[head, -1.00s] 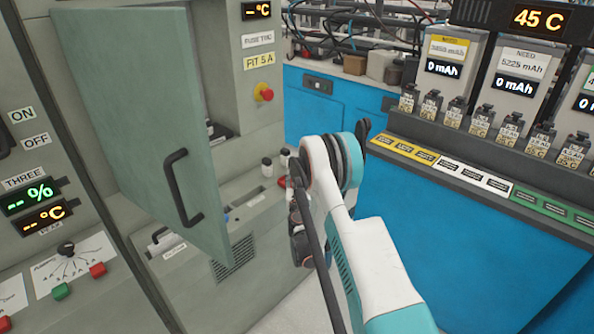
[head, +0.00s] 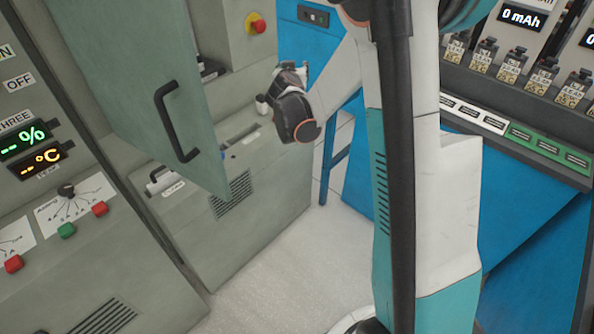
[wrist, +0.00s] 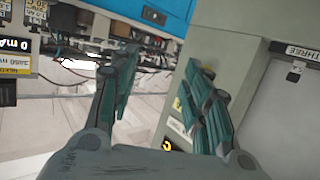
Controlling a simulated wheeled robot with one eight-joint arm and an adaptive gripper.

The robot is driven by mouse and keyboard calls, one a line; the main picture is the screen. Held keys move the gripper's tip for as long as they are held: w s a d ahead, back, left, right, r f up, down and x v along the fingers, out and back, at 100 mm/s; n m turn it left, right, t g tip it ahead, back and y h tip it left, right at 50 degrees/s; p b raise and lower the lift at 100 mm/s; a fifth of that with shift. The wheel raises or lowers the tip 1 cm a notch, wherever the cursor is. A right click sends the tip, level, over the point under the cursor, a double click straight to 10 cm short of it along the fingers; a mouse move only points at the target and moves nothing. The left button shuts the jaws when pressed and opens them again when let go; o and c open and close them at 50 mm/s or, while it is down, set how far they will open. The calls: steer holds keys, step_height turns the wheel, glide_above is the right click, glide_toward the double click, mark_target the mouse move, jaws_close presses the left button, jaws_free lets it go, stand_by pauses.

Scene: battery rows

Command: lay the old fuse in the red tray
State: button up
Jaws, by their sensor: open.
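I cannot make out the old fuse in either view. The red tray does not show now either. My gripper (wrist: 163,98) is open and empty in the wrist view, its green fingers well apart with nothing between them. Beyond them are a white floor and the side of a grey-green cabinet. In the head view my dark wrist end is in front of the grey cabinet's ledge and hides part of it.
The open cabinet door (head: 130,80) with its black handle (head: 178,120) stands out at the left. Behind it is the ledge with a slot (head: 243,137) and a small white-capped post (head: 262,103). Blue benches (head: 345,165) stand behind my arm. The floor (head: 275,270) is clear.

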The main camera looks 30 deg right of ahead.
steer(key=s+a+r+n+g+y, duration=0.1)
steer(key=s+a+r+y, duration=0.2)
steer(key=s, duration=0.6)
steer(key=s+a+r+n+g, duration=0.1)
steer(key=s+a+r+g, duration=0.15)
steer(key=s+a, duration=0.45)
steer(key=s+a+f+n+y, duration=0.1)
steer(key=s+a, duration=0.2)
steer(key=s, duration=0.4)
steer(key=s+a+f+n+g+y, duration=0.1)
steer(key=s+a+y, duration=0.1)
steer(key=s, duration=0.6)
steer(key=s+a+f+n+g+y, duration=0.1)
steer(key=s+a, duration=0.3)
steer(key=s, duration=0.3)
steer(key=shift+s+f+n+y, duration=0.3)
steer(key=shift+s+f+y, duration=0.05)
steer(key=shift+s+y, duration=0.05)
